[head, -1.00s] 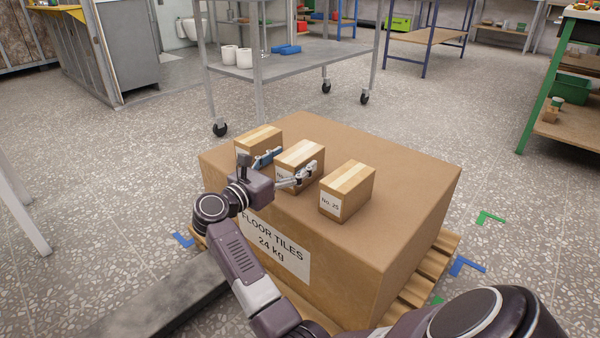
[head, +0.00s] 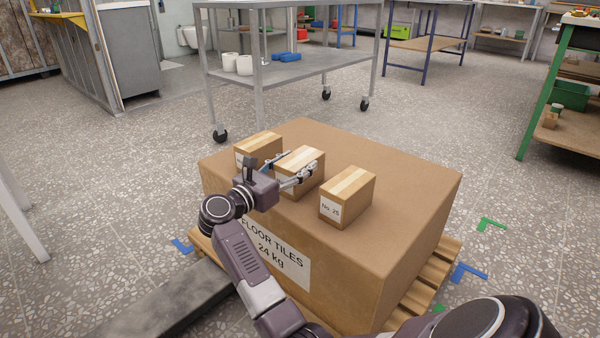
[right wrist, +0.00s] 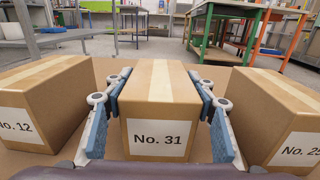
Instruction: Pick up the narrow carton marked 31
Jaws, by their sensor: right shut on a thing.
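The narrow carton marked No. 31 (right wrist: 160,115) stands upright in the middle of the right wrist view, with pale tape along its top. In the head view it is the middle carton (head: 305,173) of three on the large floor tiles box (head: 400,190). My right gripper (head: 286,168) has one finger on each side of the carton; in the right wrist view its blue pads (right wrist: 160,95) press against both sides. The carton appears to rest on the box top. My left gripper is not in view.
Carton No. 12 (right wrist: 40,105) stands close on the left and carton No. 25 (right wrist: 270,115) on the right. The big box sits on a wooden pallet (head: 440,262). A grey wheeled table (head: 330,58) stands behind, with white cups (head: 237,63) on its shelf.

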